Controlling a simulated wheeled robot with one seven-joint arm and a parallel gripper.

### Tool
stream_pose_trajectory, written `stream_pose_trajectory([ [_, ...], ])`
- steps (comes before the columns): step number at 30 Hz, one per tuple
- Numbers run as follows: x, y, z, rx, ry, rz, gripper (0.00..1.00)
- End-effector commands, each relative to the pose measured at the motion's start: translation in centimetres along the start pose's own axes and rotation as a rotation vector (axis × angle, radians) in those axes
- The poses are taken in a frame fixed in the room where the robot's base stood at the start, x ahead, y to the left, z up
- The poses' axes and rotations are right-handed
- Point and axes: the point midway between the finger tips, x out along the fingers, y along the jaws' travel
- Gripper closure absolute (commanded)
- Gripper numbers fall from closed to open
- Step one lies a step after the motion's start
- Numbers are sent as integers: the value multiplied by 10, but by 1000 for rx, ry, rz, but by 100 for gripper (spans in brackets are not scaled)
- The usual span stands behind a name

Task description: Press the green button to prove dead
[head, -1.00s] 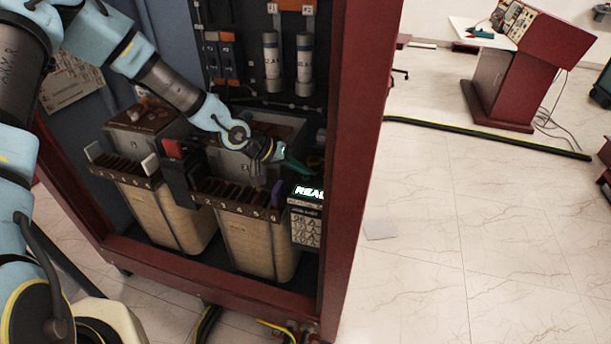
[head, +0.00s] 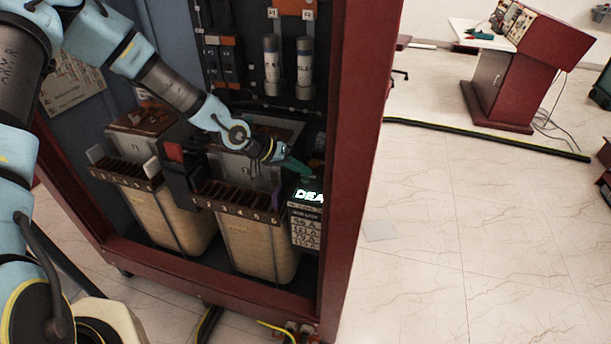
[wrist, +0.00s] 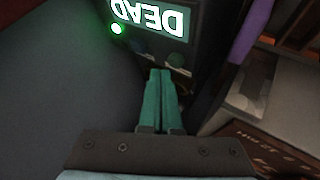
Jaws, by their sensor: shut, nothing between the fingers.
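In the wrist view a dark panel carries a lit display (wrist: 150,18) that reads DEAD, upside down. A bright green round light (wrist: 117,28) glows beside it; I cannot tell whether it is a button or a lamp. A dull greenish round spot (wrist: 176,60) sits lower on the panel, close to my fingertips. My gripper (wrist: 161,72) is shut and empty, its teal fingers side by side and pointing at the panel. Contact is not clear.
The red cabinet post (head: 352,150) stands close to the right of my gripper. Two transformer tanks (head: 260,245) (head: 172,215) fill the cabinet below my arm. Cylindrical fuses (head: 272,65) hang above. Open tiled floor lies to the right, with a red desk (head: 500,90) beyond.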

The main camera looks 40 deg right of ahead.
Motion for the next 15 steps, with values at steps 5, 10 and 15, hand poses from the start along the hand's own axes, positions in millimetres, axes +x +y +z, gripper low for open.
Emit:
stream_pose_trajectory([
  [5,-1,1,-1,0,0,0,100],
  [10,-2,1,-1,1,0,0,100],
  [15,-8,6,-6,1,0,0,100],
])
